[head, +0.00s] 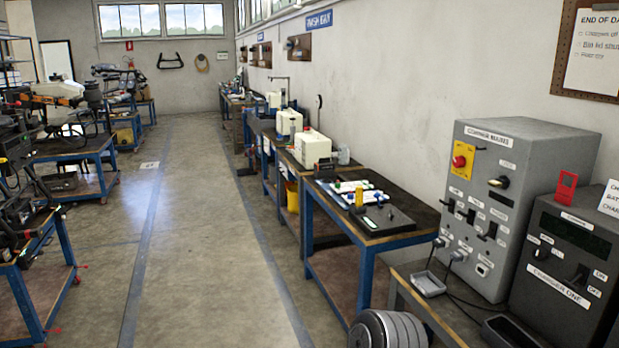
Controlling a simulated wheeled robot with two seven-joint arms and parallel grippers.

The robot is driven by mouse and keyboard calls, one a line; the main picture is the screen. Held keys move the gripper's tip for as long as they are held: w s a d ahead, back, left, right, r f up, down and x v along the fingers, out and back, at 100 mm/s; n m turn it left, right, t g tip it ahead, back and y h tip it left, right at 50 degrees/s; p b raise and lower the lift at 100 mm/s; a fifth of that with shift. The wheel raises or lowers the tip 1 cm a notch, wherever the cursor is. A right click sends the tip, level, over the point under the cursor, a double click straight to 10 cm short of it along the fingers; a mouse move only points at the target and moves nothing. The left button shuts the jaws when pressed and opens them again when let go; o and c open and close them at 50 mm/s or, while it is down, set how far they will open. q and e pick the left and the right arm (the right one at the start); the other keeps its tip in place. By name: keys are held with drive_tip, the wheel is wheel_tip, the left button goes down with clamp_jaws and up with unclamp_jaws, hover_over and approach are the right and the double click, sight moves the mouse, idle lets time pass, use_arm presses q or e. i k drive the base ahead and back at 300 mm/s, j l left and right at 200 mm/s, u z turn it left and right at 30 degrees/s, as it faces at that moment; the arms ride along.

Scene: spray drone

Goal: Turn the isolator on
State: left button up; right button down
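A grey cabinet (560,150) with a label that seems to read "CHARGER MAINS" stands on the bench at the right. Its front carries a dark rotary handle (499,182) with a pale tip, lying roughly sideways; this may be the isolator, but its small labels are too small to read. Left of the handle is a red knob (459,161) on a yellow plate. Several small dark switches sit lower on the front. Neither of my grippers is in view.
A dark box labelled "CHARGER ONE" (560,285) with a red tag (566,188) stands right of the cabinet. Cables and a grey tray (429,284) lie in front. A ribbed grey round object (385,328) is below. Open floor (210,240) runs between blue-framed benches.

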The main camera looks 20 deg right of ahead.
sight(458, 161)
drive_tip(key=i, duration=2.15)
drive_tip(key=i+z, duration=0.1)
drive_tip(key=z, duration=3.75)
